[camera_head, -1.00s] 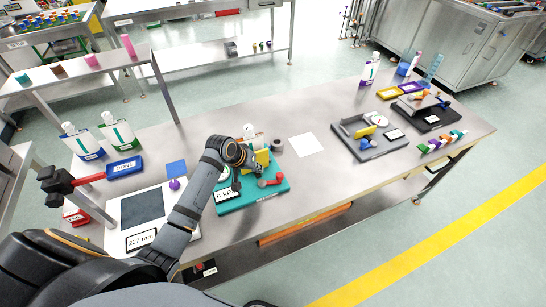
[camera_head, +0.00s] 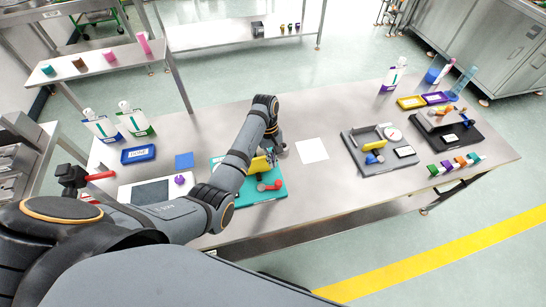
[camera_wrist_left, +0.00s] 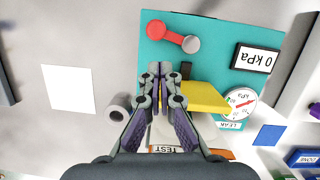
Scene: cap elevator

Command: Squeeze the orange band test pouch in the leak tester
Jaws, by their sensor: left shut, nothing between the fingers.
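The leak tester has a teal base (camera_head: 247,197), which also fills the upper middle of the left wrist view (camera_wrist_left: 215,40). It carries a yellow plate (camera_wrist_left: 206,97), a red lever (camera_wrist_left: 166,32), a round gauge (camera_wrist_left: 240,103) and a display (camera_wrist_left: 257,59) reading 0 kPa. The test pouch (camera_wrist_left: 222,154), with a TEST label and an orange edge, lies partly hidden beneath my left gripper (camera_wrist_left: 161,78). That gripper is shut and empty, beside the yellow plate. In the head view my arm covers the pouch and part of the tester. My right gripper is not in view.
A grey roll (camera_wrist_left: 118,108) stands close beside the gripper. A white sheet (camera_head: 312,150) lies right of the tester. Two pouches (camera_head: 134,121) stand at the back left near a blue tray (camera_head: 138,154). A grey fixture (camera_head: 378,160) stands further right.

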